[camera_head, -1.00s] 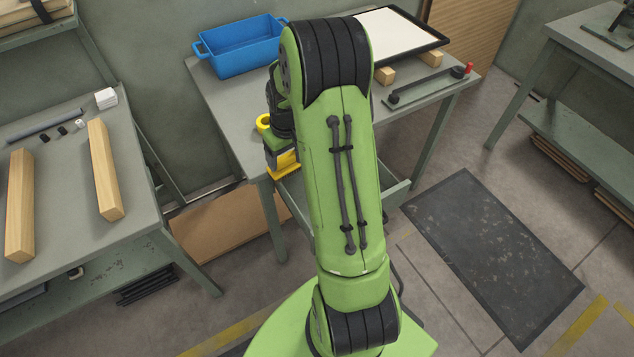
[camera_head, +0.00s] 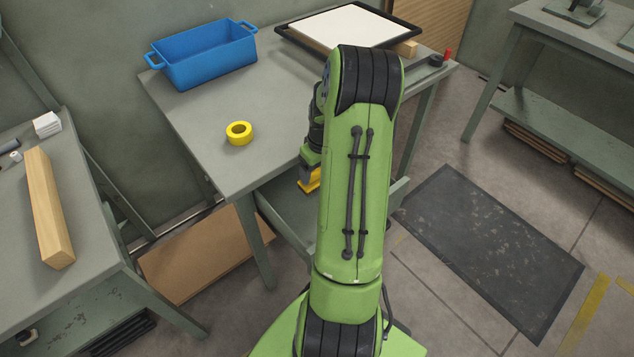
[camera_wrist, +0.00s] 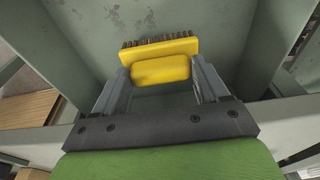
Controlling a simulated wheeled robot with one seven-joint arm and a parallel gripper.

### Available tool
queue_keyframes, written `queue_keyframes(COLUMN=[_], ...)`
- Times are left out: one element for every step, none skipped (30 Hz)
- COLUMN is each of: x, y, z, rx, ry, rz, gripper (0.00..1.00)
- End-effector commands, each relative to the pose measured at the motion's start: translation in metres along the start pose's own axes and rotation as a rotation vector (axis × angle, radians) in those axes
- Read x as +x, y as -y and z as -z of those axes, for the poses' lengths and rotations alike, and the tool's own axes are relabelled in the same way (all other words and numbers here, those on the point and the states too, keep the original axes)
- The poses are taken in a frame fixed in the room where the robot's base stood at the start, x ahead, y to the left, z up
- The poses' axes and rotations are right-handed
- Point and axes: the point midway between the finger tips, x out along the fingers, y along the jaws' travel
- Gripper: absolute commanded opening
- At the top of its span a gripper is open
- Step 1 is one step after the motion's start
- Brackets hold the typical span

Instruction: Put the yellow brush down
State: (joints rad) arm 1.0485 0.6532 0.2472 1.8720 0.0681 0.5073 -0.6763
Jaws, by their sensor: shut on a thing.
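The yellow brush (camera_wrist: 160,67) is between the two fingers of my gripper (camera_wrist: 162,82) in the wrist view. Its dark bristles point to the top of the picture. My gripper is shut on it. A grey-green surface lies beyond the brush; I cannot tell whether the bristles touch it. In the head view, a bit of yellow (camera_head: 309,180) shows below my wrist, beside the front edge of the workbench (camera_head: 190,112). My arm hides most of the gripper there.
A wooden beam (camera_head: 48,205) lies on the left bench. A dark mat (camera_head: 490,255) is on the floor.

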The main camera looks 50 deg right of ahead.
Motion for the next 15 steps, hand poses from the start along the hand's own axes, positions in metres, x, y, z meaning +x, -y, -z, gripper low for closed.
queue_keyframes(x=[0.009,0.015,0.024,0.03,0.036,0.041,0.042,0.042,0.04,0.04,0.04,0.04,0.04,0.041,0.042], y=[0.0,0.001,0.0,0.0,0.001,0.0,0.0,0.0,0.0,0.0,0.0,0.0,0.0,0.0,0.0], z=[-0.002,-0.003,-0.004,-0.005,-0.006,-0.007,-0.007,-0.006,-0.006,-0.006,-0.006,-0.006,-0.006,-0.006,-0.007], rx=[0.001,0.001,0.002,0.002,0.002,0.001,0.001,0.001,0.0,0.0,0.0,0.001,0.001,0.001,0.001], ry=[0.002,0.003,0.003,0.003,0.003,0.002,0.001,0.0,0.0,0.0,0.0,0.0,0.0,0.0,0.0], rz=[0.002,0.002,0.002,0.003,0.003,0.002,0.001,0.0,0.0,0.0,0.0,0.0,0.0,0.0,0.0], gripper=[0.45,0.45,0.45,0.45,0.45,0.45,0.45,0.45,0.45,0.45,0.45,0.45,0.45,0.45,0.45])
